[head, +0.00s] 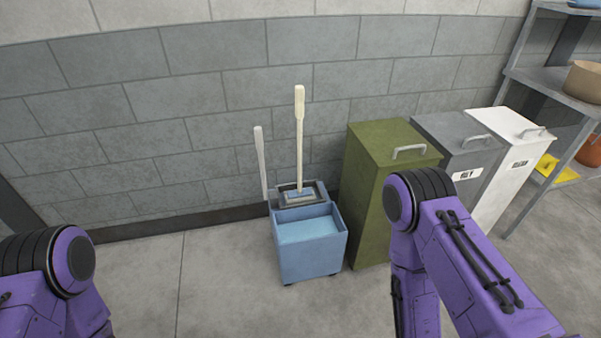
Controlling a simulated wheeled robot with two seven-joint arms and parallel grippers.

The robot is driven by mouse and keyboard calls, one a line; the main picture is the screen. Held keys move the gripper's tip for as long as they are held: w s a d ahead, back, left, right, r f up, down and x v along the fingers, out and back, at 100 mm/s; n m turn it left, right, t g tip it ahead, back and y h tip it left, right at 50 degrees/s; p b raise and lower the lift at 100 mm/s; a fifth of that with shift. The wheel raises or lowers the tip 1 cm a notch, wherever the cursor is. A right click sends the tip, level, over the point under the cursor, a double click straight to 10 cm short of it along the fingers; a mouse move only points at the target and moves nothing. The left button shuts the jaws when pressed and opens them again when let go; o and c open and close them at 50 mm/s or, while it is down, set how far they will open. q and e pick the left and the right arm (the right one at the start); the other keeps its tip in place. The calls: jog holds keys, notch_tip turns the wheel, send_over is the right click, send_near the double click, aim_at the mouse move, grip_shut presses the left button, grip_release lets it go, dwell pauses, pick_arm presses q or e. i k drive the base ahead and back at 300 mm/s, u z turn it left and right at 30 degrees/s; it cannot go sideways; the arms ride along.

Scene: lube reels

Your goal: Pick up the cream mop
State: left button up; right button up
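The cream mop (300,140) stands upright near the middle of the head view. Its long cream handle rises in front of the grey block wall, and its lower end sits in the wringer (298,194) at the back of a blue mop bucket (311,260). My purple left arm is at the lower left and my purple right arm is at the lower right, in front of the green bin. Both arms are apart from the mop. Neither gripper shows in the view.
A grey-white handle (261,160) stands left of the mop, at the bucket's back left. Right of the bucket are a green bin (372,180), a grey bin (452,140) and a white bin (510,150), then a metal shelf (555,80). Floor left of the bucket is clear.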

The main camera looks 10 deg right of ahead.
aim_at(299, 195)
jog(key=z, duration=0.5)
jog(key=i, duration=1)
jog(key=z, duration=0.2)
